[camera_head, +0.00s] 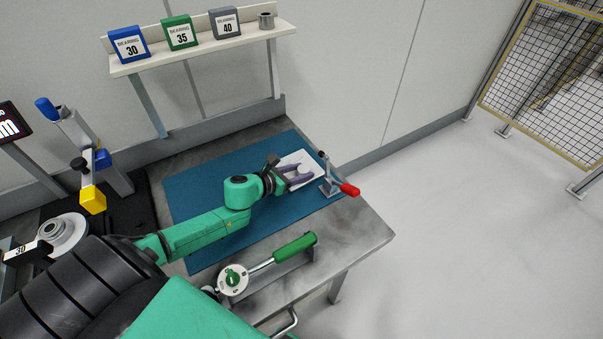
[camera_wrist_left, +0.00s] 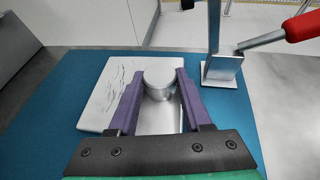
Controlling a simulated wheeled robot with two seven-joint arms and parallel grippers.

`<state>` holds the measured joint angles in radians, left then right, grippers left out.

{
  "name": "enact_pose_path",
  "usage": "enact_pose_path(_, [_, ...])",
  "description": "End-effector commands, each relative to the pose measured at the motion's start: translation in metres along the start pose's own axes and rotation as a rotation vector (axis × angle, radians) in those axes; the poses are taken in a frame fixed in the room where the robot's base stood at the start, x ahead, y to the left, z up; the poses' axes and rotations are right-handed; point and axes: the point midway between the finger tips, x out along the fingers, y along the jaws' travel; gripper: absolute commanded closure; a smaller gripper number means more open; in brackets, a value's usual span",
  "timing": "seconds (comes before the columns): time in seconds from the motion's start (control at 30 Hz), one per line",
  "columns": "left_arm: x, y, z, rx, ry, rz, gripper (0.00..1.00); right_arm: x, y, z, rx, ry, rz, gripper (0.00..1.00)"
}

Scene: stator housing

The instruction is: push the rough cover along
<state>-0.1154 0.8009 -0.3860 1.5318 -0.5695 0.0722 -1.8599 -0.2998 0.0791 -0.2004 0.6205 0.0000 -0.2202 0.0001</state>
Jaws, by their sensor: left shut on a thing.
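In the left wrist view, a silvery metal part with a round, flat-topped boss (camera_wrist_left: 159,78) sits between the purple fingers of my left gripper (camera_wrist_left: 156,84). I take it to be the rough cover, though its lower part is largely hidden. My left gripper is shut on it. The part is over a white plate (camera_wrist_left: 106,95) with dark scratch-like marks, lying on the blue mat. In the head view, my left gripper (camera_head: 295,173) reaches down over the white plate (camera_head: 299,158), and the part itself is hard to make out. My right gripper is not in view.
A clamp with a red handle (camera_head: 348,189) stands just right of the plate. A green-handled dial wrench (camera_head: 295,247) lies near the front edge. The blue mat (camera_head: 200,180) is mostly clear. A shelf (camera_head: 200,53) with bearing boxes hangs on the wall behind.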

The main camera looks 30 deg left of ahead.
Motion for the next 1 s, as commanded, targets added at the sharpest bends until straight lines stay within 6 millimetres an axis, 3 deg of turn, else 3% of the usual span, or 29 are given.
enact_pose_path(0.4, [0.001,0.008,0.001,0.000,0.000,0.003,1.00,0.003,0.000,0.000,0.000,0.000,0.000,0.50])
enact_pose_path(0.43, [0.001,0.008,0.001,0.000,0.000,0.003,0.44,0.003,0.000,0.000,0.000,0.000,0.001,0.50])
enact_pose_path(0.5, [0.001,0.008,0.001,0.000,0.000,0.003,0.17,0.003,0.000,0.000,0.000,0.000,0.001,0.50])
enact_pose_path(0.83, [-0.001,0.008,0.001,0.000,0.000,0.003,0.16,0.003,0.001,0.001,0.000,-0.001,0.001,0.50])
enact_pose_path(1.0, [-0.018,0.008,-0.002,-0.001,0.003,0.003,0.16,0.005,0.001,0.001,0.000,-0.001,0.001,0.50])
